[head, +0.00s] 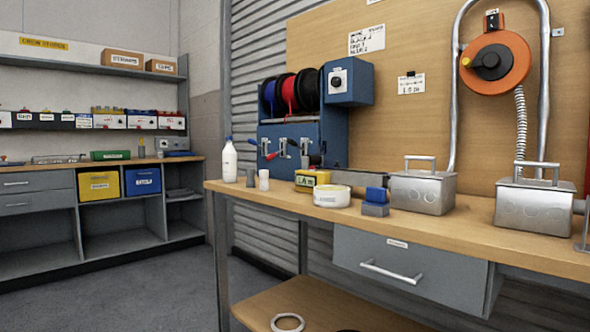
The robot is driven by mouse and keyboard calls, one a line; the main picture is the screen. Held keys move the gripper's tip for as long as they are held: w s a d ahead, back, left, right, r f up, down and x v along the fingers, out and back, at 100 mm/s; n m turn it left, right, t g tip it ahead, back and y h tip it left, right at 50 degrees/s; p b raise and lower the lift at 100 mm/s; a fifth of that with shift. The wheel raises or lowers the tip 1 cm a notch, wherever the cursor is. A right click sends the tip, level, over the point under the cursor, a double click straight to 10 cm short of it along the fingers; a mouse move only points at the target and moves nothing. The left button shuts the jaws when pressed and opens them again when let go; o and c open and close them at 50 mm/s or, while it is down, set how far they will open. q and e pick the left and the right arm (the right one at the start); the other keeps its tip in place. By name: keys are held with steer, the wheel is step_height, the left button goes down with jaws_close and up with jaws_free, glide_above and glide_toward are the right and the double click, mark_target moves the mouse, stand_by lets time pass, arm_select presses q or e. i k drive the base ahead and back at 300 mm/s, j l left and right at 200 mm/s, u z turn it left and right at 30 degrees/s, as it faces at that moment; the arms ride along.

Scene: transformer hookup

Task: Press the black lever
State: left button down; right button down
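A blue wire dispenser (335,132) stands at the back of the workbench, holding a blue, a red and a black spool (307,91). Its front carries small levers: a blue-tipped one (252,142) at left, a red-tipped one (271,156) in the middle, and a dark one that I take for the black lever (315,159) at right. The black lever is small and partly lost against the dark blue housing, so its exact position is hard to tell. Neither of my grippers is in view.
On the wooden workbench (470,226) stand a white bottle (229,161), a yellow box (306,182), a white round container (332,197), a blue block (376,194) and two metal boxes (422,192). An orange reel (508,78) hangs on the board. Grey floor lies open at left.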

mark_target(290, 141)
steer(key=i+j+z, duration=0.2)
steer(key=i+j, duration=0.3)
steer(key=i+j+z, duration=0.25)
steer(key=i+j, duration=0.15)
steer(key=j, duration=0.25)
